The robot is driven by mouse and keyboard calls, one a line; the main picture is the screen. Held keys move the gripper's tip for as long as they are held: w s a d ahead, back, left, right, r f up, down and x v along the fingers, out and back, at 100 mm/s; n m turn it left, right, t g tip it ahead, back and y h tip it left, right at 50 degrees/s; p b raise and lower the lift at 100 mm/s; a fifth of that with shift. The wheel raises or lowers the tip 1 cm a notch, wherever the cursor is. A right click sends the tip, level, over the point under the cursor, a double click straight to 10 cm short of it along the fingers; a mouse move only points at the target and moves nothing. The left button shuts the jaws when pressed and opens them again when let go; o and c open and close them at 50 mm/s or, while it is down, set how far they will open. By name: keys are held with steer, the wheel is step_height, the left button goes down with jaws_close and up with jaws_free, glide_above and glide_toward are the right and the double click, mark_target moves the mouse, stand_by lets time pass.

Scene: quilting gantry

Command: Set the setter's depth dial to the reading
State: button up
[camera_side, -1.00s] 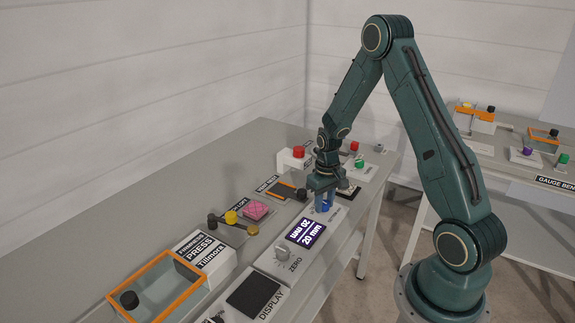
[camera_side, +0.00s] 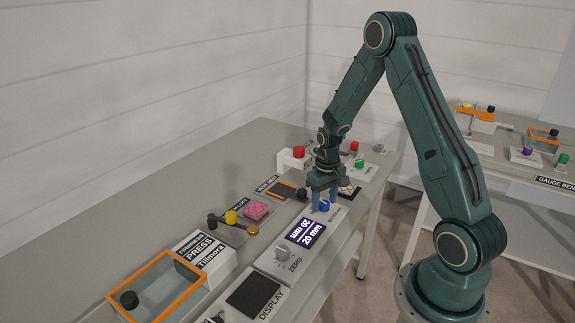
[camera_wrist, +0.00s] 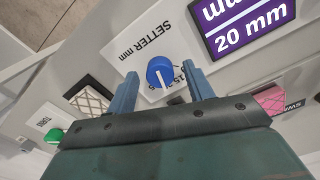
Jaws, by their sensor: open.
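The setter's depth dial is a blue round knob with a white pointer line; it shows in the side view (camera_side: 324,206) and in the wrist view (camera_wrist: 158,68). It sits on a white panel (camera_wrist: 140,48) marked "SETTER mm". Scale numbers, "15" among them, show partly beside the knob near the right finger. A purple display reads "20 mm" in the side view (camera_side: 306,233) and the wrist view (camera_wrist: 246,25). My gripper (camera_side: 323,203) is over the dial, open, its two blue fingers apart on either side of the knob in the wrist view (camera_wrist: 160,71). Gaps show beside the knob.
A grey ZERO knob (camera_side: 283,254) stands near the display. A red button (camera_side: 298,151), a pink quilted block (camera_side: 255,210) and an orange-rimmed tray (camera_side: 146,308) are on the same bench. A second bench (camera_side: 510,166) stands at the right.

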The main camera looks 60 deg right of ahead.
mark_target(324, 203)
step_height(324, 203, up, 13)
stand_by(0.6)
steer(key=shift+a+r, duration=0.1)
steer(key=s+a+r+n+t, duration=0.2)
steer(key=s+a+r, duration=0.3)
steer(key=a+r, duration=0.65)
steer(key=s+a+r+n+t, duration=0.2)
steer(key=s+a+r+t, duration=0.1)
steer(key=s+a, duration=0.6)
steer(key=s, duration=0.3)
steer(key=shift+s+a+r+t, duration=0.15)
steer(key=shift+s+r+t, duration=0.05)
steer(key=shift+r+t, duration=0.15)
